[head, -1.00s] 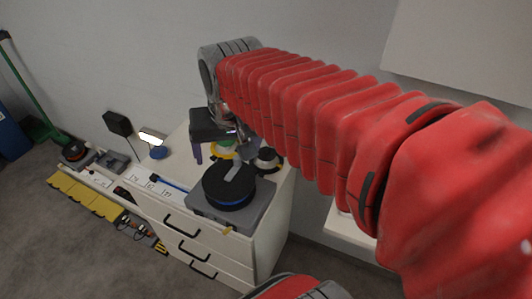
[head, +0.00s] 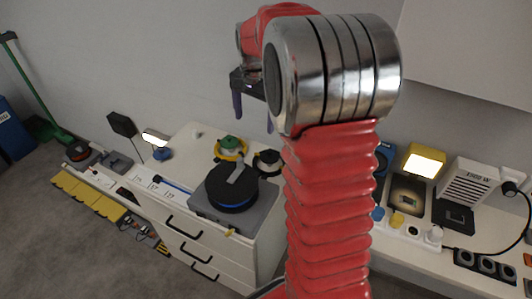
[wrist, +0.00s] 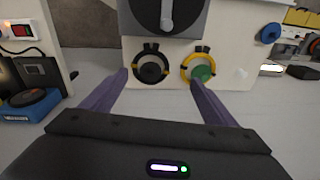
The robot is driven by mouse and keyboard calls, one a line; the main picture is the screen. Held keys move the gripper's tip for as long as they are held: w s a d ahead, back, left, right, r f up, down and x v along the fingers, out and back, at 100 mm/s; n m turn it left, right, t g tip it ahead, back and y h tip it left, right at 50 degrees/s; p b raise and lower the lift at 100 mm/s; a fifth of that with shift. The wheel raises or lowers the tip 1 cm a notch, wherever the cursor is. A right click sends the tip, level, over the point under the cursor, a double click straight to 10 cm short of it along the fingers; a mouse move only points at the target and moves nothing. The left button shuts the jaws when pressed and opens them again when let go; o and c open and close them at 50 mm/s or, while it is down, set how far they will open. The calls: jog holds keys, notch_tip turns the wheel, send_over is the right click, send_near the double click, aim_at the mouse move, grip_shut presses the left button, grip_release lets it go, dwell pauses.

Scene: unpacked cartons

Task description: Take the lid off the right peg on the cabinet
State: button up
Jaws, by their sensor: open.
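Two round pieces sit side by side on the back of the white cabinet (head: 190,223). The right one is a dark lid-like piece (head: 267,161) with a black rim; it also shows in the wrist view (wrist: 151,68). The left one is a yellow ring (head: 231,152) around a green piece, also in the wrist view (wrist: 187,67). I cannot make out the pegs under them. My gripper (head: 253,118) is open and empty, above and behind these pieces. In the wrist view its purple fingers (wrist: 160,78) point toward them, the right fingertip overlapping the green piece.
A black disc (head: 231,190) with a grey bar sits on a grey base at the cabinet's front. A small lamp (head: 155,138) stands at its left. A white bench at right holds a lit yellow lamp (head: 425,163), a white box (head: 467,184) and sockets.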

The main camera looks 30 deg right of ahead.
aim_at(269, 150)
jog(key=w+d+f+m+g, duration=0.1)
jog(key=w+d+f+m, duration=0.2)
jog(key=d+f, duration=0.5)
jog(key=shift+w, duration=0.3)
jog(key=shift+d+f, duration=0.1)
notch_tip(269, 150, down, 8)
jog(key=shift+f, duration=0.2)
jog(key=shift+f, duration=2.6)
jog(key=shift+c, duration=0.5)
jog(key=c, duration=1)
